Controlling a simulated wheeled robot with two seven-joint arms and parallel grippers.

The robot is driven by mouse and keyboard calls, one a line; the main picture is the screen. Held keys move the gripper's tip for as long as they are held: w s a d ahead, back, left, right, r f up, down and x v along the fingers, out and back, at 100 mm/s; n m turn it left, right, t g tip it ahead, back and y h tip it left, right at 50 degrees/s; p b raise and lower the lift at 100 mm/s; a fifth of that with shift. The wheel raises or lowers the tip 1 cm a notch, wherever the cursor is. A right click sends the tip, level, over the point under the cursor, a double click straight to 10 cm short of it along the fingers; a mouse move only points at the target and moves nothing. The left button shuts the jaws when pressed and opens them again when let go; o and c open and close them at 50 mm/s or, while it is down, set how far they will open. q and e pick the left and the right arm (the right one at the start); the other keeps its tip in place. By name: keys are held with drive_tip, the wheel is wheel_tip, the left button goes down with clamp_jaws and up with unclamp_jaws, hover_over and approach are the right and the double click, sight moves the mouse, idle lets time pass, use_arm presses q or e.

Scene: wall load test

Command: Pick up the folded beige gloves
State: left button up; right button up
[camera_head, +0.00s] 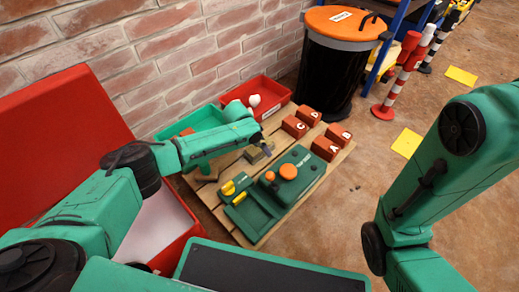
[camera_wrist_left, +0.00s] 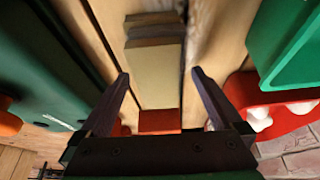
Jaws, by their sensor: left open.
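The folded beige gloves (camera_head: 254,155) look like a small layered beige block on the wooden pallet, between the green bin and the green machine in the head view. In the left wrist view the gloves (camera_wrist_left: 155,75) lie between and beyond my two fingertips, with darker layers at the far end. My left gripper (camera_head: 266,147) is right by the gloves in the head view and partly covers them. In the left wrist view my left gripper (camera_wrist_left: 160,74) is open, with a finger on either side and no visible grip. My right arm shows at the right, but its gripper is out of view.
A black barrel (camera_head: 330,75) with orange lid and a brick wall (camera_head: 150,60) stand behind.

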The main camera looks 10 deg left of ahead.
use_arm(q)
drive_tip(key=shift+f, duration=0.25)
drive_tip(key=c, duration=1.4)
drive_tip(key=shift+c, duration=0.2)
drive_tip(key=shift+r, duration=0.1)
